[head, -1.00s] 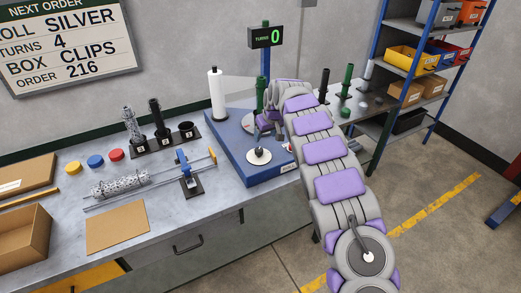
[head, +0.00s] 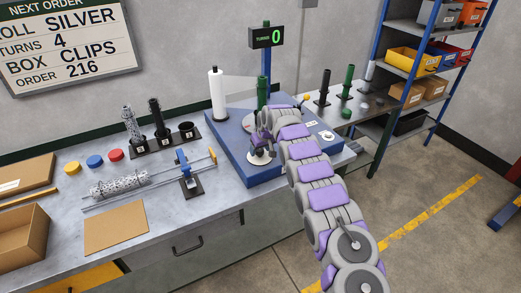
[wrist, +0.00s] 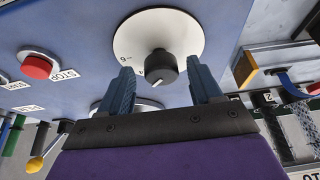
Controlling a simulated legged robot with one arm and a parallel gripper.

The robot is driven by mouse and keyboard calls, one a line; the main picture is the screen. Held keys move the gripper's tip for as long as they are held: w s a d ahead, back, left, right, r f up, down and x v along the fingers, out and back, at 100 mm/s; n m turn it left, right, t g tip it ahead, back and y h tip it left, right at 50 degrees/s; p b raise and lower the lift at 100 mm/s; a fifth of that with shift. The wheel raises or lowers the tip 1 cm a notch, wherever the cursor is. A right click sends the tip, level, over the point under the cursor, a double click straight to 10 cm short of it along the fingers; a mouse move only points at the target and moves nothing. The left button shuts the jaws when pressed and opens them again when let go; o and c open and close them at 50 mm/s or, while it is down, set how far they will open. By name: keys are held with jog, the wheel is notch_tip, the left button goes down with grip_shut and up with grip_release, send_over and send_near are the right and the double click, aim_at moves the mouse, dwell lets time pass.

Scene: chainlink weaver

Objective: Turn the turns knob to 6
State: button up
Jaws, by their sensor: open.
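The turns knob (wrist: 161,67) is a dark round knob with a white pointer line, on a white dial plate (wrist: 158,28) in the wrist view. My gripper (wrist: 160,78) is open, with one blue-grey finger on each side of the knob. I cannot tell whether either finger touches it. In the head view my gripper (head: 262,146) is over the white dial (head: 259,158) on the blue machine base (head: 225,155) and hides most of the knob. The display (head: 267,38) reads TURNS 0.
A red stop button (wrist: 36,67) is beside the dial in the wrist view. A white roll (head: 217,95) and a green post (head: 262,92) stand on the base behind my gripper. A fixture with a wire mesh roll (head: 120,184) lies to the left.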

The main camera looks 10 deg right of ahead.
jog(key=shift+a, duration=0.1)
jog(key=shift+c, duration=0.2)
jog(key=c, duration=1)
jog(key=shift+r+m+p, duration=0.15)
jog(key=shift+m+p, duration=0.15)
jog(key=m+p, duration=0.1)
jog(key=m+h+p, duration=0.1)
jog(key=m, duration=0.1)
jog(key=shift+a, duration=0.25)
jog(key=shift+w+m+h, duration=0.1)
jog(key=shift+m+h, duration=0.5)
jog(key=shift+m, duration=0.75)
jog(key=shift+m+h, duration=0.6)
jog(key=shift+m, duration=0.75)
